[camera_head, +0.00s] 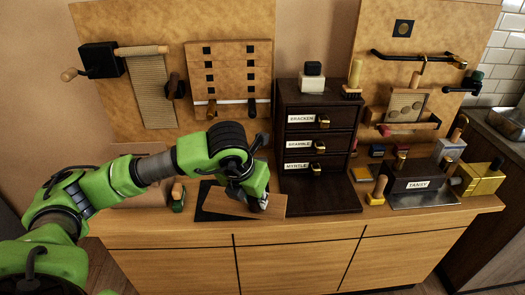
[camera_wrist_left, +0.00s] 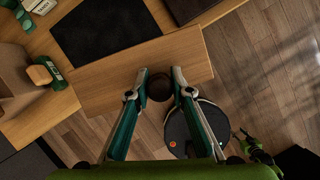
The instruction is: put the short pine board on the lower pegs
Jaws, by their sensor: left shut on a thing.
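The short pine board (camera_head: 225,202) is a plain brown rectangle over a dark mat (camera_head: 211,213) at the counter's front. My left gripper (camera_head: 260,205) is at its right part. In the left wrist view, the fingers (camera_wrist_left: 159,88) close on a dark round knob on the board (camera_wrist_left: 105,82), near its front edge. There the board overlaps the mat (camera_wrist_left: 105,28) and reaches past the counter edge over the floor. I cannot tell whether it touches the mat. An upright tan panel (camera_head: 227,60) carries several black squares in two columns; I cannot tell which are the lower pegs.
A dark cabinet with labelled drawers (camera_head: 316,142) stands right of my left gripper. A small green-and-tan item (camera_head: 178,196) lies left of the mat. A dark TANSY bin (camera_head: 414,185) stands farther right. The small green part in the left wrist view (camera_wrist_left: 255,150) appears to be my right arm.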

